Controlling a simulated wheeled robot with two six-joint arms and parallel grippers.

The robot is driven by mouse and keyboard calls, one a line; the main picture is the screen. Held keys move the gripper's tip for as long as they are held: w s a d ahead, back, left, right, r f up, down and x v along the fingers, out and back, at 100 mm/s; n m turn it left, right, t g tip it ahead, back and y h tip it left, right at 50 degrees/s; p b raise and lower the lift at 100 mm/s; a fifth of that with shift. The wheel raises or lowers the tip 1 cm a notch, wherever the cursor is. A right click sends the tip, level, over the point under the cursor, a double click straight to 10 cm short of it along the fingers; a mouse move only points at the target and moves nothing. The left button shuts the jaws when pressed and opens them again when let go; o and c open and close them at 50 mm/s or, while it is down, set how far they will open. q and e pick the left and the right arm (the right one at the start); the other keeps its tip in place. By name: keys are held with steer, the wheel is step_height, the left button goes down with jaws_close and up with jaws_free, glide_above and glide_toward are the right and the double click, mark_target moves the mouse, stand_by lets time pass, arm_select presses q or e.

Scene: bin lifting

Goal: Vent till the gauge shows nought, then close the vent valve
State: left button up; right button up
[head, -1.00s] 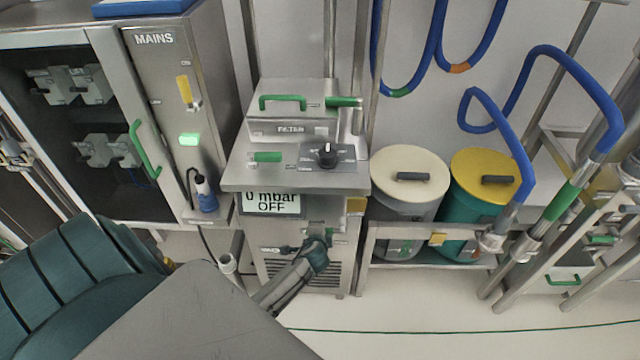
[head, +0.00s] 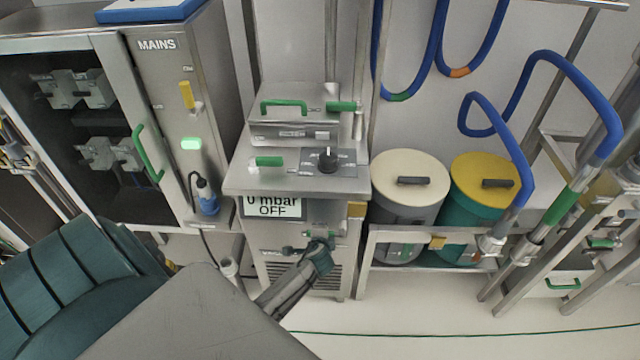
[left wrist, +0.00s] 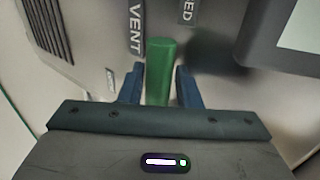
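The gauge display (head: 272,206) on the front of the filter cabinet reads 0 mbar and OFF. The green vent valve handle (left wrist: 160,58) stands beside the VENT label (left wrist: 136,30) in the left wrist view. Another label ending in "ED" (left wrist: 187,10) is on its other side. My left gripper (left wrist: 158,88) has its two fingers apart, one on each side of the handle, with narrow gaps showing. In the head view the left gripper (head: 321,250) is at the cabinet front below the display and hides most of the valve. My right gripper is not in view.
The cabinet top has a black knob (head: 327,160) and a green-handled lid (head: 290,122). A MAINS cabinet (head: 170,100) stands left. Cream-lidded (head: 410,165) and yellow-lidded (head: 495,165) bins stand right on a rack. The floor in front is clear.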

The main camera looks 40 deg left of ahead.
arm_select(q)
steer(key=v, duration=1)
steer(key=shift+s+d+r+b, duration=0.2)
steer(key=shift+s+d+b, duration=0.05)
steer(key=shift+b, duration=0.05)
